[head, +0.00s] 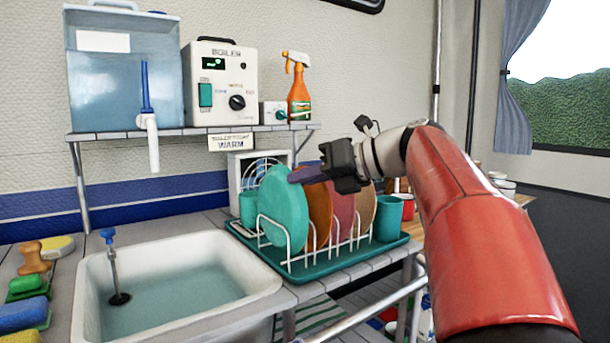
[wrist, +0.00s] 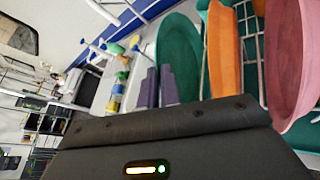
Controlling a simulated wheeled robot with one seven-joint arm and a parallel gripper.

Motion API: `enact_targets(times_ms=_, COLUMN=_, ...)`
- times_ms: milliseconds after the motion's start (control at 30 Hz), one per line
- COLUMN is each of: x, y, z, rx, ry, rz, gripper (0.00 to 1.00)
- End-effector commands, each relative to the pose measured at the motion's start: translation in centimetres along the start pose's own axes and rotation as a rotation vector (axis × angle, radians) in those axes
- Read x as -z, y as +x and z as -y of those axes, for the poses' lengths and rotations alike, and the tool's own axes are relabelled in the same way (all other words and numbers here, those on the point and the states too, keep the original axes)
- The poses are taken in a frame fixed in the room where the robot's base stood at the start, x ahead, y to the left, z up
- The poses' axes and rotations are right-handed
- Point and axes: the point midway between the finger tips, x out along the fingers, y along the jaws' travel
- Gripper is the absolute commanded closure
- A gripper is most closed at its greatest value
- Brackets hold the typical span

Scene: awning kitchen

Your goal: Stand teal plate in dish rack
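The teal plate (head: 284,212) stands upright, slightly tilted, at the left end of the white wire dish rack (head: 290,245). In the wrist view, the teal plate (wrist: 179,48) shows just right of and beyond my purple fingers. My gripper (head: 298,175) is at the plate's upper right rim in the head view. In the wrist view, my gripper (wrist: 159,86) has its two fingers close together with a narrow gap. I cannot tell whether the rim is pinched between them.
An orange plate (head: 320,207), a pink plate (head: 342,208) and a tan plate (head: 366,210) stand to the right in the rack. A teal cup (head: 388,219) stands on the green tray (head: 335,262). The sink (head: 180,320) is at left, under a shelf (head: 180,134).

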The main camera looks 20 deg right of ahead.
Motion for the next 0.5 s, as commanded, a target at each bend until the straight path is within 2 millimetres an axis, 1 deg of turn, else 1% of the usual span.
enact_targets(times_ms=167, x=-0.01, y=0.02, z=-0.08, rx=-0.002, ry=0.0, rz=0.0, gripper=1.0)
enact_targets(times_ms=200, x=-0.02, y=0.02, z=-0.08, rx=-0.002, ry=0.0, rz=0.0, gripper=0.93)
enact_targets(times_ms=367, x=-0.02, y=0.01, z=-0.06, rx=-0.001, ry=0.0, rz=0.0, gripper=0.72)
enact_targets(times_ms=400, x=-0.02, y=0.01, z=-0.05, rx=-0.001, ry=0.0, rz=0.0, gripper=0.7)
enact_targets(times_ms=500, x=-0.02, y=0.01, z=-0.04, rx=-0.001, ry=0.0, rz=0.0, gripper=0.7)
